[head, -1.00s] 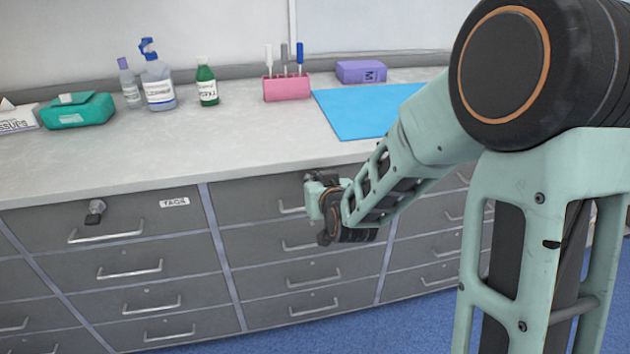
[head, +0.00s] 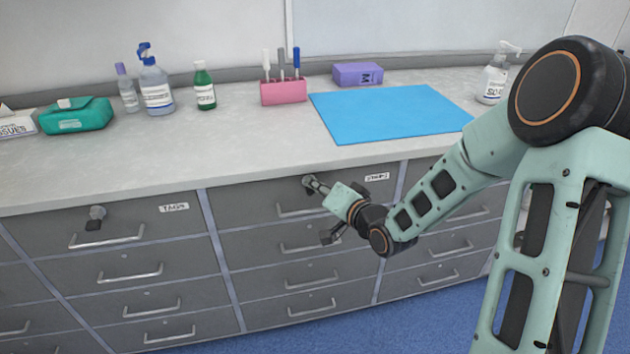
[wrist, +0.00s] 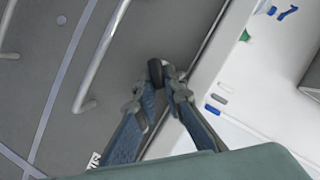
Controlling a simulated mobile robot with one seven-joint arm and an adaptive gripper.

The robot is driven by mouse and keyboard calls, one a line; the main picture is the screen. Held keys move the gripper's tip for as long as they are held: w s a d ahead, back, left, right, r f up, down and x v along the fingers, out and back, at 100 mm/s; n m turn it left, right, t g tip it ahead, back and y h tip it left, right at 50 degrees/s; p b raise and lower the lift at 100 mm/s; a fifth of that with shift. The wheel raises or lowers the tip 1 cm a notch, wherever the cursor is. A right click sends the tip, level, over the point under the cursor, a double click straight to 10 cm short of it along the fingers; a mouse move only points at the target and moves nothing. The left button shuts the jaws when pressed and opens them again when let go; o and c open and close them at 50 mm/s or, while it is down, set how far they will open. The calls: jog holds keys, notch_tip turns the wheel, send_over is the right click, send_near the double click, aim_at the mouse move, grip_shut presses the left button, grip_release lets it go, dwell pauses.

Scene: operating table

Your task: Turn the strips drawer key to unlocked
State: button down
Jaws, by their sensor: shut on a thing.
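The strips drawer (head: 250,203) is the top drawer of the middle column, shut, with a label (head: 377,177) at its right end that is small and hard to read. Its dark key (head: 308,181) sits high on the drawer front, just under the counter edge and above the handle (head: 300,209). My gripper (head: 316,186) reaches it from the right, tilted. In the wrist view, my gripper (wrist: 166,80) is shut on the dark key (wrist: 156,72), with the fingertips on either side of it. The fingers partly hide the key, so its exact angle is unclear.
The tags drawer (head: 60,226) to the left has its own key (head: 96,213). The counter (head: 230,150) overhangs just above my gripper and holds a blue mat (head: 385,112), a pink pen holder (head: 284,93) and several bottles. Drawer handles stick out below.

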jog(key=m, duration=0.1)
jog(key=m+y, duration=0.1)
jog(key=m+y+p, duration=0.1)
jog(key=m, duration=0.1)
jog(key=shift+d+f+t, duration=0.2)
jog(key=shift+f+t, duration=0.1)
jog(key=shift+f+m+t+y, duration=0.1)
jog(key=shift+m+t+y, duration=0.35)
jog(key=shift+m, duration=0.95)
jog(key=c, duration=2)
grip_release()
jog(key=shift+w, duration=0.1)
jog(key=shift+s+d+f, duration=0.1)
jog(key=shift+s+d, duration=0.25)
jog(key=shift+s, duration=0.05)
jog(key=v, duration=1.1)
